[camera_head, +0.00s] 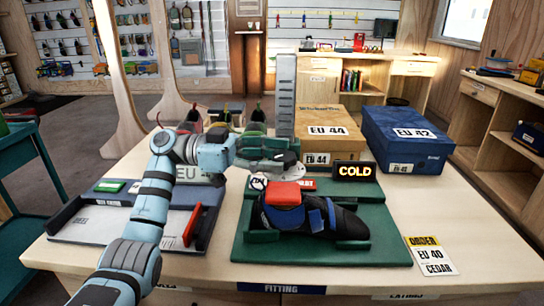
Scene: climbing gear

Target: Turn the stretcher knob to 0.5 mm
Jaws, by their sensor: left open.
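The stretcher appears to be the green base (380,252) on the table, with a dark blue and black climbing shoe (335,222) lying in it. A red block (283,194) sits over the shoe's left end. A small round white label (258,182) and a black sign reading COLD (354,172) stand behind the shoe. My left gripper (278,150) is open behind the red block, over a pale grey round piece (285,166). I cannot tell whether that piece is the knob, and no knob setting is readable. My right gripper is not in view.
A tall grey upright scale (285,92) stands just behind my left gripper. An orange EU 44 box (335,130) and a blue EU 42 box (408,135) stand at the back. A grey tray (90,222) is at left. An order card (430,256) lies front right.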

